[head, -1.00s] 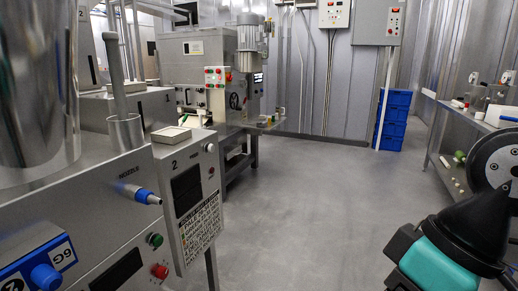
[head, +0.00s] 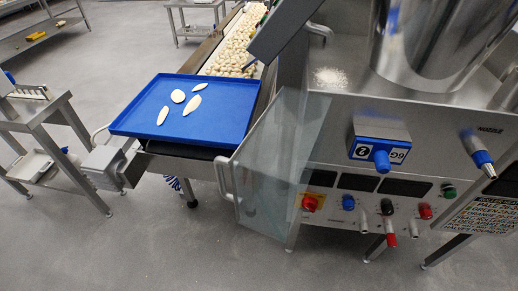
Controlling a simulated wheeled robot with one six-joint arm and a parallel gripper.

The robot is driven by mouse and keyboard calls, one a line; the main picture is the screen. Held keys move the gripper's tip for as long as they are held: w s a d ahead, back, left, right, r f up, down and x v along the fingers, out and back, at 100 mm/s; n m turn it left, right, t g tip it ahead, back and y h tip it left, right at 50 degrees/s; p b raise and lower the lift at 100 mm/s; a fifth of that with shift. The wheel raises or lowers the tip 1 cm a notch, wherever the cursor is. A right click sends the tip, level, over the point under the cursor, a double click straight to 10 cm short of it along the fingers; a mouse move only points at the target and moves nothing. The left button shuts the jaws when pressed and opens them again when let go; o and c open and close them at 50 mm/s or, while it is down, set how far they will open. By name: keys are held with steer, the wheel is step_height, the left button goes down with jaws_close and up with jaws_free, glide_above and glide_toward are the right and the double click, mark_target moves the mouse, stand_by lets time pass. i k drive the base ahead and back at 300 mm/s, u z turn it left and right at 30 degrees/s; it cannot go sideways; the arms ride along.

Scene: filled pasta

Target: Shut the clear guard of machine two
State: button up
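Machine two (head: 400,125) is the steel machine at the right of the head view, with a block (head: 379,143) marked 2 and 6G on its front. Its clear guard (head: 272,160) is a see-through panel at the machine's left end, beside the button panel. It appears swung outward, standing away from the front. A pale bar handle (head: 224,178) is on its left edge. The conveyor end and machine side show partly through it. My gripper is not in view.
A blue tray (head: 228,128) with several flat pasta pieces sits at the end of a conveyor (head: 215,60) full of pasta. A steel stand (head: 45,125) is at the left. The floor (head: 130,245) in front is clear.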

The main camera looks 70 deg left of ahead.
mark_target(219, 161)
steer(key=u, duration=0.45)
steer(key=k, duration=0.55)
steer(key=u, duration=1)
steer(key=i, duration=0.95)
steer(key=u, duration=0.65)
steer(key=k, duration=1.2)
steer(key=u, duration=0.5)
steer(key=i, duration=0.8)
steer(key=u, duration=0.05)
